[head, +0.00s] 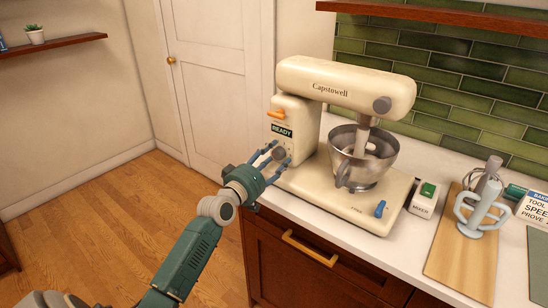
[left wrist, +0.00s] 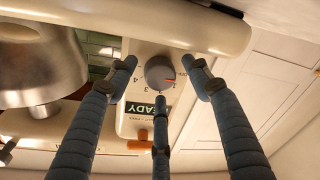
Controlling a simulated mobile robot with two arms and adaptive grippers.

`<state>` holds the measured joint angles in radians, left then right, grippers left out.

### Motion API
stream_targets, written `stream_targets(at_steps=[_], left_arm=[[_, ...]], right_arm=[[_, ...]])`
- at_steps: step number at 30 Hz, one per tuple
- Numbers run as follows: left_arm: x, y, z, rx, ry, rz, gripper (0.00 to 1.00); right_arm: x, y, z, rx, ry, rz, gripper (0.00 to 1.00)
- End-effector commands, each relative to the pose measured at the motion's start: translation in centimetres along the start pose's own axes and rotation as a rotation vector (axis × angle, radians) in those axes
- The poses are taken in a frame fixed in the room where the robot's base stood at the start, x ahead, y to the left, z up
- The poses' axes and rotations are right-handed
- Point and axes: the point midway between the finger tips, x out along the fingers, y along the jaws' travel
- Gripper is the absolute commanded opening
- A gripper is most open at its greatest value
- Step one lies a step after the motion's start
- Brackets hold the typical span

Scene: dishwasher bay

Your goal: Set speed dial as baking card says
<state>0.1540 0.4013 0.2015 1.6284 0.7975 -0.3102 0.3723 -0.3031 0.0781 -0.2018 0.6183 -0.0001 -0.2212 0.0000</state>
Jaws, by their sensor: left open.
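The cream stand mixer (head: 342,84) stands on the counter. Its dark grey speed dial (head: 279,154) is low on the column's side, under a READY display (head: 282,130). In the left wrist view the dial (left wrist: 160,71) has an orange mark pointing right; a 3 and a 4 show on its left side. My left gripper (head: 270,157) is open, its three fingers spread around the dial; I cannot tell whether they touch it. The baking card (head: 532,207) is at the right edge, cut off; "TOOL", "SPEE" and "PROVE" show, but no speed value. My right gripper is out of view.
A steel bowl (head: 362,160) sits under the mixer head. An orange lever (head: 277,114) is above the display and a blue knob (head: 380,208) on the base. A green-button mixer switch (head: 427,195) and a wooden board (head: 465,255) with mixing tools stand to the right.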

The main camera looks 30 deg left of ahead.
Motion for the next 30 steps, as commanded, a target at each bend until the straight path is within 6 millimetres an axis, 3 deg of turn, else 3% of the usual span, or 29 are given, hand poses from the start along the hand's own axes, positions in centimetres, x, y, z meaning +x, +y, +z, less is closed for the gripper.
stream_targets(at_steps=[7, 12, 14, 23, 30], left_arm=[[0.1, 0.0, 0.0, 0.000, 0.001, 0.000, 0.48], [0.0, 0.0, 0.0, 0.000, 0.001, 0.000, 0.14], [0.0, 0.0, -0.1, 0.000, 0.001, 0.000, 0.05], [0.0, -0.1, -0.1, 0.037, 0.007, 0.003, 0.05], [0.0, -0.2, -0.1, 0.171, 0.018, 0.015, 0.05]], right_arm=[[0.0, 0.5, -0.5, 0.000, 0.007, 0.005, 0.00], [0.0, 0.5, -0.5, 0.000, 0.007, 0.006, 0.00], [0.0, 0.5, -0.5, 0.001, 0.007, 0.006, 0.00], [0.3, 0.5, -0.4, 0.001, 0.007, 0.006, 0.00], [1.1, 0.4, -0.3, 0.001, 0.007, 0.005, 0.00]])
